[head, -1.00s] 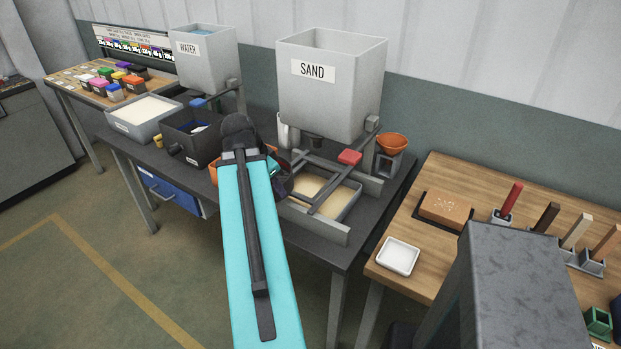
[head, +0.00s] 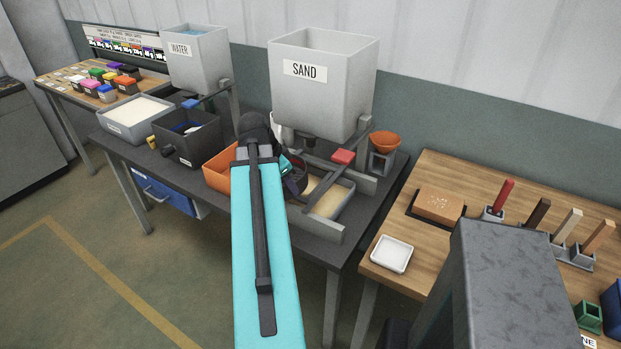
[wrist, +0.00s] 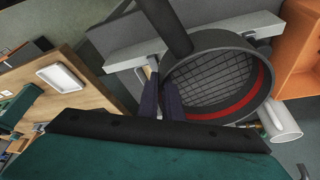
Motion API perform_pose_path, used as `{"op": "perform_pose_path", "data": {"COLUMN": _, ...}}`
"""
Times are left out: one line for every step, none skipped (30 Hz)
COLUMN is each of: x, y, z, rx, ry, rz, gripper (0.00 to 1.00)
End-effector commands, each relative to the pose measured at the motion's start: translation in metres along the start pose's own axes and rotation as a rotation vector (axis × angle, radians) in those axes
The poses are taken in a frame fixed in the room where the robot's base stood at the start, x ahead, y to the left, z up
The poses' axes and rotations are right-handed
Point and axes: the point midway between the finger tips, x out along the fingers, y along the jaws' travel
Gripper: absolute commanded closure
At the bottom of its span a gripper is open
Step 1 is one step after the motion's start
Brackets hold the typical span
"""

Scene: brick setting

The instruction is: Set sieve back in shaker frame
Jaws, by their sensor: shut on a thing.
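The sieve (wrist: 212,82) is a round black ring with a dark mesh and a red band inside. It fills the middle right of the wrist view. My gripper (wrist: 164,103) is shut on its near edge; the exact grip is partly hidden. In the head view, a dark part of the sieve (head: 295,181) shows just right of my arm, which hides the rest. The shaker frame (head: 318,231), grey rails around a sand-filled tray, stands under the sand hopper. The sieve is at the frame's left side; I cannot tell whether they touch.
The sand hopper (head: 323,88) stands above the frame, with a red-handled lever (head: 343,157) low in front. An orange bin (head: 219,170) is left of the sieve. A white mug (wrist: 284,121) is close to the sieve's rim. An orange funnel (head: 386,140) stands at right.

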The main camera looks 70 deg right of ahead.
Motion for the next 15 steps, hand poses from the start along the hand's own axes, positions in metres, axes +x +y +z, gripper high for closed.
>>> {"op": "perform_pose_path", "data": {"x": 0.005, "y": -0.005, "z": -0.007, "rx": 0.001, "ry": 0.0, "rz": 0.002, "gripper": 1.0}}
{"op": "perform_pose_path", "data": {"x": 0.008, "y": -0.007, "z": -0.01, "rx": 0.001, "ry": -0.001, "rz": 0.002, "gripper": 1.0}}
{"op": "perform_pose_path", "data": {"x": 0.013, "y": -0.01, "z": -0.014, "rx": 0.001, "ry": 0.0, "rz": 0.001, "gripper": 1.0}}
{"op": "perform_pose_path", "data": {"x": 0.017, "y": -0.012, "z": -0.016, "rx": 0.001, "ry": 0.0, "rz": 0.002, "gripper": 1.0}}
{"op": "perform_pose_path", "data": {"x": 0.021, "y": -0.013, "z": -0.019, "rx": 0.0, "ry": 0.0, "rz": 0.003, "gripper": 1.0}}
{"op": "perform_pose_path", "data": {"x": 0.025, "y": -0.017, "z": -0.023, "rx": 0.0, "ry": 0.0, "rz": 0.002, "gripper": 1.0}}
{"op": "perform_pose_path", "data": {"x": 0.029, "y": -0.019, "z": -0.026, "rx": 0.0, "ry": 0.0, "rz": 0.001, "gripper": 1.0}}
{"op": "perform_pose_path", "data": {"x": 0.032, "y": -0.021, "z": -0.029, "rx": 0.0, "ry": 0.0, "rz": 0.002, "gripper": 1.0}}
{"op": "perform_pose_path", "data": {"x": 0.038, "y": -0.023, "z": -0.032, "rx": 0.0, "ry": 0.0, "rz": 0.002, "gripper": 1.0}}
{"op": "perform_pose_path", "data": {"x": 0.041, "y": -0.025, "z": -0.035, "rx": 0.0, "ry": 0.0, "rz": 0.001, "gripper": 1.0}}
{"op": "perform_pose_path", "data": {"x": 0.044, "y": -0.026, "z": -0.037, "rx": 0.0, "ry": 0.0, "rz": 0.001, "gripper": 1.0}}
{"op": "perform_pose_path", "data": {"x": 0.048, "y": -0.028, "z": -0.04, "rx": 0.0, "ry": 0.0, "rz": 0.001, "gripper": 1.0}}
{"op": "perform_pose_path", "data": {"x": 0.051, "y": -0.029, "z": -0.042, "rx": 0.0, "ry": 0.0, "rz": 0.001, "gripper": 1.0}}
{"op": "perform_pose_path", "data": {"x": 0.053, "y": -0.03, "z": -0.043, "rx": 0.0, "ry": 0.0, "rz": 0.001, "gripper": 1.0}}
{"op": "perform_pose_path", "data": {"x": 0.055, "y": -0.032, "z": -0.044, "rx": -0.001, "ry": 0.001, "rz": 0.0, "gripper": 1.0}}
